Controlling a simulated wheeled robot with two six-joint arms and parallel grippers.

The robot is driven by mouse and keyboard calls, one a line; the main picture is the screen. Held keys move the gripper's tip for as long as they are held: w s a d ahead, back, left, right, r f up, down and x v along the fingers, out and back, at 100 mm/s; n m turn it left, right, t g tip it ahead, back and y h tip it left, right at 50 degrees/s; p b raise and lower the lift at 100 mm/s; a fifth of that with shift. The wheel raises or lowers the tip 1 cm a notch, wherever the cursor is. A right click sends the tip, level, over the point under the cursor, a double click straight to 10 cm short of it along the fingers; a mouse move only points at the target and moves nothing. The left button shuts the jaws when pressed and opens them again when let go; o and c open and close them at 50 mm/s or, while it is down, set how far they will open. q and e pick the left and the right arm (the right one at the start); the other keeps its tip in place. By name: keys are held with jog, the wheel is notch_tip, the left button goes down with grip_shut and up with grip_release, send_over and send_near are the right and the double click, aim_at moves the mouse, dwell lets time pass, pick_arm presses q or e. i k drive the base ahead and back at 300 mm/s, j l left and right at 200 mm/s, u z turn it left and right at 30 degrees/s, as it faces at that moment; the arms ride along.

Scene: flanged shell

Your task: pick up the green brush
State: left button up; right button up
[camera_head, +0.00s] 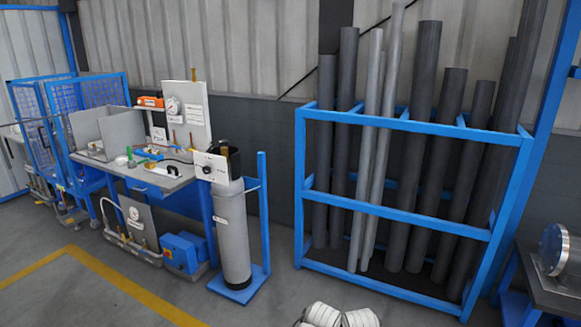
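A small green item (130,156) lies on the top of the grey workbench (172,185) at the left. It is too small to tell for sure that it is the green brush. It lies left of a blue item (149,153) on the same bench top. Neither of my grippers shows in the head view, so I cannot see what they hold.
A grey cylinder (233,235) on a blue stand is at the bench's right end. A blue rack (400,210) of tall grey pipes stands right of centre. A blue box (182,252) sits below the bench.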

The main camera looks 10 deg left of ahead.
aim_at(131, 161)
jog(key=i+j+u, duration=0.15)
jog(key=i+u, duration=0.5)
jog(key=u, duration=0.25)
jog(key=i+l+u, duration=0.1)
jog(key=i+u, duration=0.25)
jog(key=u, duration=0.15)
jog(key=i+u, duration=0.4)
jog(key=i, duration=0.65)
jog(key=i+z, duration=0.15)
jog(key=i, duration=0.3)
jog(key=i+j+z, duration=0.15)
jog(key=i, duration=0.25)
jog(key=i+j+z, duration=0.15)
jog(key=i+j, duration=0.55)
jog(key=i, duration=0.25)
jog(key=i+j+z, duration=0.1)
jog(key=i+j, duration=0.75)
jog(key=i, duration=0.1)
